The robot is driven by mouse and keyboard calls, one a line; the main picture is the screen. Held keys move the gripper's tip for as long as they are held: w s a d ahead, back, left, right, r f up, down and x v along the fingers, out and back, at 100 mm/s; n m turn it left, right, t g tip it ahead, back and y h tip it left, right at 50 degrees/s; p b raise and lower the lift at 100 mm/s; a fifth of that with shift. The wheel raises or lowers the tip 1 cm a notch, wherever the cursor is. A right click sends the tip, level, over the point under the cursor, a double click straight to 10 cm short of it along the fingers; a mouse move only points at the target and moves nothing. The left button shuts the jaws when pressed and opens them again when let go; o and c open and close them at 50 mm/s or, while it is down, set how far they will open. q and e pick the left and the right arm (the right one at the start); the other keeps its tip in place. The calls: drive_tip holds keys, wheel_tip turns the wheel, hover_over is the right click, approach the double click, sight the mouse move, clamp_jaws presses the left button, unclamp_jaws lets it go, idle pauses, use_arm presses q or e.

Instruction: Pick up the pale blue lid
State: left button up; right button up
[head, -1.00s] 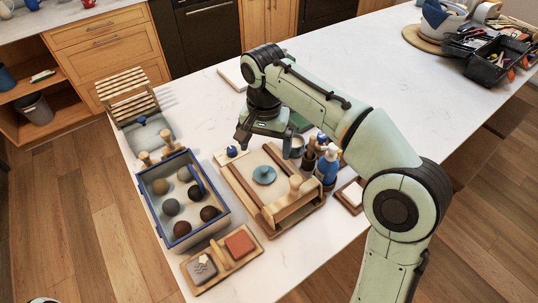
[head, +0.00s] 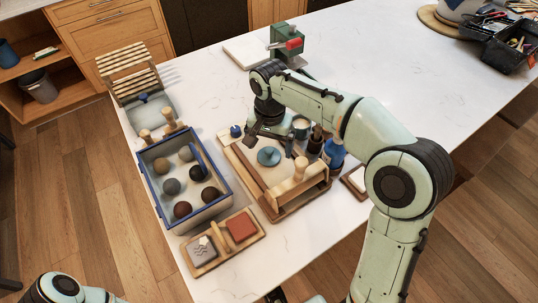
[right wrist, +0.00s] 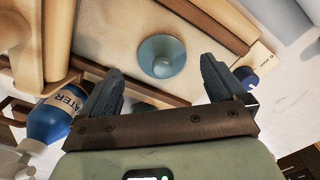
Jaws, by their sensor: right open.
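The pale blue lid (head: 268,156) is a round disc with a raised knob. It lies on the pale surface of a wood-framed board (head: 247,176). The lid also shows in the right wrist view (right wrist: 162,56), beyond and between my fingertips. My right gripper (head: 271,143) is open and empty, just behind and above the lid, with its two dark fingers spread. The right wrist view shows the fingers (right wrist: 162,78) on either side of the lid's line, apart from it. My left arm shows only at the lower left edge; its gripper is out of view.
A wooden rack with a roller (head: 302,181) stands at the board's front right. Blue and dark bottles (head: 333,153) stand right of the board. A blue-rimmed box (head: 158,202) of several balls is on the left. A small blue-knobbed item (head: 236,131) sits behind the board.

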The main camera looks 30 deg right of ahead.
sight(269, 149)
drive_tip(key=shift+w+f, duration=0.15)
drive_tip(key=shift+f, duration=1.4)
drive_tip(key=c, duration=1.1)
drive_tip(key=shift+r, duration=0.15)
